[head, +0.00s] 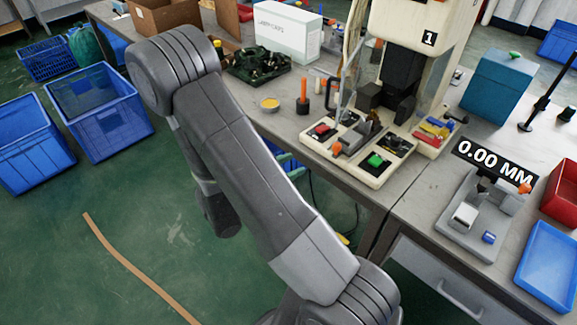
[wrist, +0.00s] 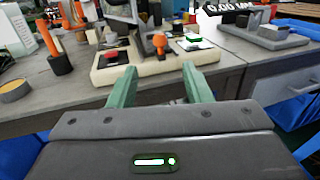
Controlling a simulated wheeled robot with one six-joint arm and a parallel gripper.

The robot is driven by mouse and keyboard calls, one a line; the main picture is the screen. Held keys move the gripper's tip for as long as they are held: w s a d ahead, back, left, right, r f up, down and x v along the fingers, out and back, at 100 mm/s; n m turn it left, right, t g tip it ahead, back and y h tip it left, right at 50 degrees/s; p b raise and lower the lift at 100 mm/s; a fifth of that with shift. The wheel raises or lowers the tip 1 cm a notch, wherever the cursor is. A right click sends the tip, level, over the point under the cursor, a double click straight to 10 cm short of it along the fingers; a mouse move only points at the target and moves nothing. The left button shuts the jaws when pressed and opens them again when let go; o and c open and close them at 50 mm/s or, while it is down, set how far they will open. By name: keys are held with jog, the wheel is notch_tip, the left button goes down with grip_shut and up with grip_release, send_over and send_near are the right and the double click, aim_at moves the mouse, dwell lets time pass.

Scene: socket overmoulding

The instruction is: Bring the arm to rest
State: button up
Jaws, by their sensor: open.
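My gripper (wrist: 157,88) shows in the wrist view with its two green fingers apart and nothing between them. It faces the front edge of the workbench (wrist: 60,100), with the base of the press machine (wrist: 150,65) beyond the fingertips. In the head view my grey arm is folded in front of the bench, over the green floor.
The press machine (head: 405,70) stands on the bench, with a measuring device (head: 470,215) and a blue tray (head: 548,265) to the right. Blue crates (head: 100,115) stand on the floor at left. The green floor (head: 150,220) left of my arm is mostly clear.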

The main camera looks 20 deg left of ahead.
aim_at(338, 141)
jog(key=shift+w+d, duration=0.1)
jog(key=shift+w, duration=0.05)
dwell(0.3)
jog(key=p+x, duration=0.1)
jog(key=x, duration=1.2)
jog(key=shift+w+d+p, duration=0.15)
jog(key=shift+w+p, duration=0.15)
jog(key=b+v, duration=0.2)
jog(key=v, duration=1.2)
jog(key=p+x, duration=0.1)
jog(key=x, duration=0.4)
jog(key=p+x, duration=0.1)
jog(key=x, duration=0.5)
jog(key=p+x, duration=0.1)
jog(key=x, duration=0.5)
jog(key=shift+w+a+r, duration=0.1)
jog(key=shift+w+a, duration=0.1)
jog(key=shift+a, duration=0.25)
jog(key=b+v, duration=0.2)
jog(key=v, duration=1.1)
jog(key=shift+w+d+r+m+g+h+p, duration=0.15)
jog(key=shift+d+m+g+h, duration=0.2)
jog(key=shift+d+g, duration=0.3)
jog(key=shift+w+d+r+m+g+h+p, duration=0.15)
jog(key=shift+d+m+g+h, duration=0.1)
jog(key=shift+d+g+h, duration=0.35)
jog(key=shift+w+d+r+m+g+h+p, duration=0.15)
jog(key=shift+d+m+g+h, duration=0.15)
jog(key=shift+d, duration=0.5)
